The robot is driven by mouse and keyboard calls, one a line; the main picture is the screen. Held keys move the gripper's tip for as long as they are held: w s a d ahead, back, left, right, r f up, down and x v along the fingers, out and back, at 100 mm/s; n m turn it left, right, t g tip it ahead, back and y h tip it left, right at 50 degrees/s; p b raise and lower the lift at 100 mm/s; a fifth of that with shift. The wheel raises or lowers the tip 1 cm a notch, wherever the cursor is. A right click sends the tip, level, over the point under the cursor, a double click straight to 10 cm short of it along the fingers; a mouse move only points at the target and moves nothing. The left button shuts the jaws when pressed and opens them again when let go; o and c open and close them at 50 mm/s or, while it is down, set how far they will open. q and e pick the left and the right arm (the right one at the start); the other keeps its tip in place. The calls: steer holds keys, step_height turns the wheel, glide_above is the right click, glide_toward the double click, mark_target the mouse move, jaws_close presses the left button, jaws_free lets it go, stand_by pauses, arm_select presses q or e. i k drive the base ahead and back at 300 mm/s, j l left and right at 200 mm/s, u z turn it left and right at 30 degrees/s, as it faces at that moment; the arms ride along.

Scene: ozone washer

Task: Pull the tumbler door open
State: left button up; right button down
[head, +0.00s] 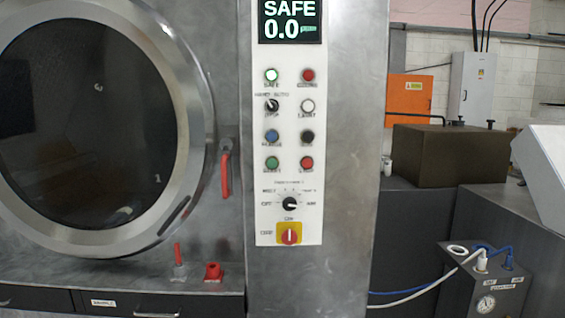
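The tumbler door (198,88) is a large round steel ring with a dark glass window (85,125), at the left of the head view. It looks shut against the machine's front. A dark slot-like grip (174,215) sits on the lower right of its ring. A red-handled lever (225,172) is on the steel panel just right of the door. Neither of my grippers is in view.
A white control panel (290,225) with buttons and knobs is right of the door; its display (290,22) reads SAFE 0.0. Below the door are a small red-topped valve (179,262), a red fitting (213,271) and drawers (125,304). A gauge box (488,297) with hoses stands at lower right.

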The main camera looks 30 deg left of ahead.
mark_target(186, 82)
steer(key=u, duration=2.25)
